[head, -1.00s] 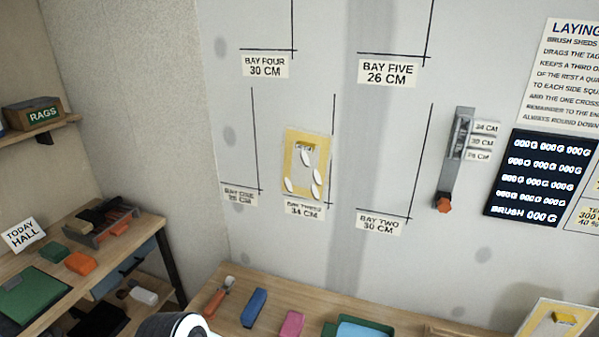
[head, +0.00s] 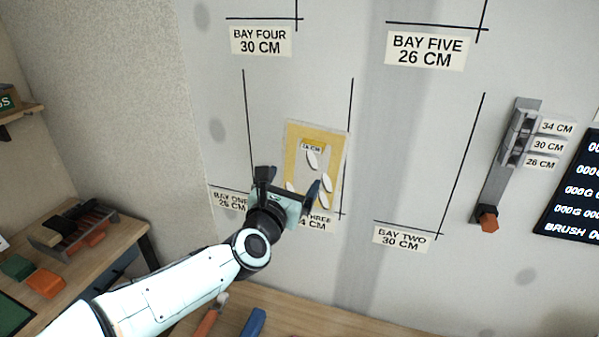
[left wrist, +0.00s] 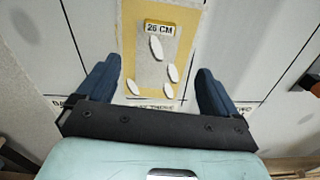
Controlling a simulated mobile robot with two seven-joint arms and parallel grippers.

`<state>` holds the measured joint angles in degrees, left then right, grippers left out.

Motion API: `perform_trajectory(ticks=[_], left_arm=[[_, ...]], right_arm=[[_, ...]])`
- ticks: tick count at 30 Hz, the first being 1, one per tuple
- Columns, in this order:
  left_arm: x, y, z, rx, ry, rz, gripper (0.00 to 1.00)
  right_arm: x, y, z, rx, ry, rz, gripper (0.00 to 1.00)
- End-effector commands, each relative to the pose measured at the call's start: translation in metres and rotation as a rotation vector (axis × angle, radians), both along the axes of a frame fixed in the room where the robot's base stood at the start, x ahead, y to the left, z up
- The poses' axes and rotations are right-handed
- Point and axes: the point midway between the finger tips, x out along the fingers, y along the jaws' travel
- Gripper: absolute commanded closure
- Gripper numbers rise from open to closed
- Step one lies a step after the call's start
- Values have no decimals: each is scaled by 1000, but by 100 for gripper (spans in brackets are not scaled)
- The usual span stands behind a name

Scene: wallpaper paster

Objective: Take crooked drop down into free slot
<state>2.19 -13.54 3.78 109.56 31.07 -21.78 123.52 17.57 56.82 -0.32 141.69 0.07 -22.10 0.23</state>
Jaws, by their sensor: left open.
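The drop (head: 335,175), a yellow-bordered sheet with white leaf shapes, is on the wall above the partly hidden bay three label (head: 318,222). In the left wrist view the drop (left wrist: 150,75) carries a tag reading 26 CM. I cannot tell how far it is tilted. My left gripper (head: 288,185) is open in front of its lower left part and hides some of it. In the left wrist view its fingers (left wrist: 157,68) are apart on either side of the drop, holding nothing. Bay one (head: 230,200) reads 26 CM. My right gripper is not in view.
Bay two (head: 402,238), marked 30 CM, shows bare wall. Bay four (head: 261,41) and bay five (head: 427,50) are above. A grey rack with an orange end (head: 488,218) hangs at the right. A bench with tools (head: 255,322) runs below; a side bench is at the left.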

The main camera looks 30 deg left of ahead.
Motion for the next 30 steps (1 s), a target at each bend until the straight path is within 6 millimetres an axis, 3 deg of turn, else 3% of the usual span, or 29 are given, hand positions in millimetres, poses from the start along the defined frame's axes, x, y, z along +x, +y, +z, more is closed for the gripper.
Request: perform_trajectory(ticks=[5,21,30], left_arm=[[3,3,12,-39,-31,5,6],[98,26,13,-34,-28,5,6],[125,32,11,-35,-29,4,6]], right_arm=[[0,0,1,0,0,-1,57],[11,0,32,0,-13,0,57],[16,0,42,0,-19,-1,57]])
